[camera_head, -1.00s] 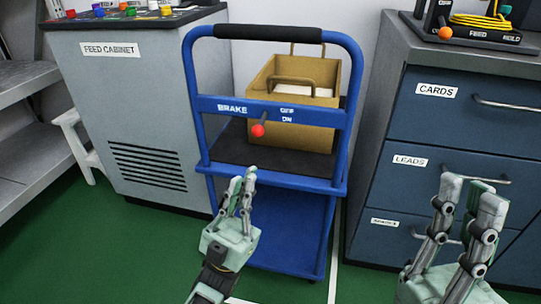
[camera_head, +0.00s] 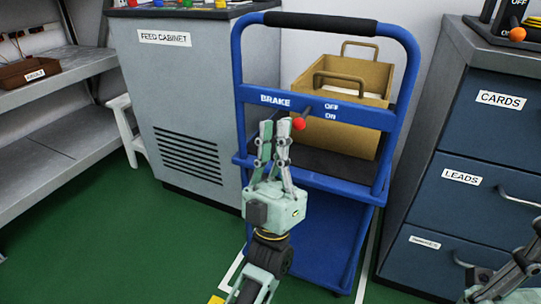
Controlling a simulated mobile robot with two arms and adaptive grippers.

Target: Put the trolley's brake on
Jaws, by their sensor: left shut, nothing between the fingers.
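The blue trolley (camera_head: 339,117) stands between the feed cabinet and the drawer unit.
A tan box (camera_head: 345,77) with handles sits on the trolley's upper deck. The feed cabinet (camera_head: 188,110) is on the left, the blue drawer unit (camera_head: 480,150) on the right. Grey shelves (camera_head: 45,140) stand far left. Green floor (camera_head: 130,245) is open at the front left.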

